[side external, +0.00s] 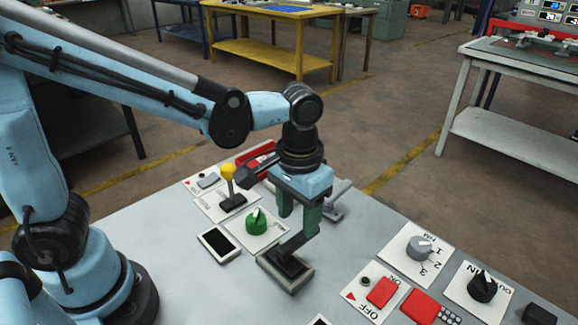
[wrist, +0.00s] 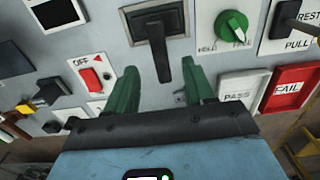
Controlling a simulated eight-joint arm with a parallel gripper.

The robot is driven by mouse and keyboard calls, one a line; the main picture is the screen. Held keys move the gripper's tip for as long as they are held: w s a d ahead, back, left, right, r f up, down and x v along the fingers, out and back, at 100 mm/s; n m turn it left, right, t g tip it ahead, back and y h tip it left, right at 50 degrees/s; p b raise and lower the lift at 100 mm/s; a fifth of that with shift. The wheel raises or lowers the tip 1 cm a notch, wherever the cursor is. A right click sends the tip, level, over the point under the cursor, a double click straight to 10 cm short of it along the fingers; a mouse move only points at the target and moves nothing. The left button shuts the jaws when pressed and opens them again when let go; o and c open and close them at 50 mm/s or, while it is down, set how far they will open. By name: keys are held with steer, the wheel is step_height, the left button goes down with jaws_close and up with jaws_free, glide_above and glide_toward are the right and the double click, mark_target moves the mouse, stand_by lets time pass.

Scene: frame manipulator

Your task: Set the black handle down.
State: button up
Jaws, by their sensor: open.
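The black handle (side external: 291,244) is a bar on a pivot in a grey-rimmed black base (side external: 285,278) on the panel, below my gripper (side external: 298,224). In the side view it leans up from the base toward my fingers. In the wrist view the handle (wrist: 163,58) runs from its base (wrist: 184,20) toward the gap between the green fingertips of my gripper (wrist: 162,84). My gripper is open, with one finger to each side of the handle's line. Whether a finger touches the handle I cannot tell.
A green knob (side external: 256,221), a yellow-topped lever (side external: 228,175) and a black-screened device (side external: 219,244) lie left of the handle. A red OFF switch (side external: 381,291) and a grey dial (side external: 419,247) are at right. PASS (wrist: 243,86) and FAIL (wrist: 286,90) plates show in the wrist view.

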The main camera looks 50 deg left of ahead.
mark_target(295, 237)
step_height(295, 237, up, 6)
steer(key=s+a+f+t, duration=0.1)
steer(key=s+a+t, duration=0.1)
steer(key=a+t, duration=0.5)
steer(key=a, duration=0.6)
steer(key=shift+s+f, duration=0.15)
steer(key=shift+f, duration=0.2)
stand_by(0.8)
